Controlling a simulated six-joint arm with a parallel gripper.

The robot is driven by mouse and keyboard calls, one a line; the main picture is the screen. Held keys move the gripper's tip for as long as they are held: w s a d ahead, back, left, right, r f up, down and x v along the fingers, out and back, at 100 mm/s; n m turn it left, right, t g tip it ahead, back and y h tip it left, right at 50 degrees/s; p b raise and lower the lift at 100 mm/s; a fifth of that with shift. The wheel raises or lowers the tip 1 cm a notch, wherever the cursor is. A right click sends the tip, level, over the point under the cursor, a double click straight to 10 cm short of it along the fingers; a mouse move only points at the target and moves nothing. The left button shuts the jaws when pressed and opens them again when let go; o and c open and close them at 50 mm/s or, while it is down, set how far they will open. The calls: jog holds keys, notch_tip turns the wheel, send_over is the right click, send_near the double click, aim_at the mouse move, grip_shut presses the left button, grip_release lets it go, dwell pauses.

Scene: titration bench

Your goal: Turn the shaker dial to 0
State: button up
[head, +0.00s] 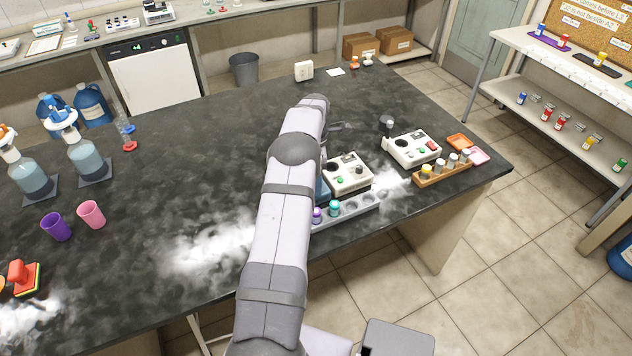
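Two white control boxes stand on the dark bench right of my arm. The nearer box (347,174) has dark knobs on top and a green button, and its left side is hidden behind my arm. The farther box (411,149) has dark knobs, a green button and a red one. I cannot tell which box is the shaker, and the dial marks are too small to read.
A grey rack (362,210) with purple and teal vials stands in front of the nearer box. A wooden vial rack (443,172) stands by the farther box. White vapour or powder (212,245) lies on the bench. Purple (56,226) and pink (91,214) cups stand left.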

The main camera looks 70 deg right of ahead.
jog(key=shift+r+p, duration=2.2)
jog(key=shift+r, duration=1.3)
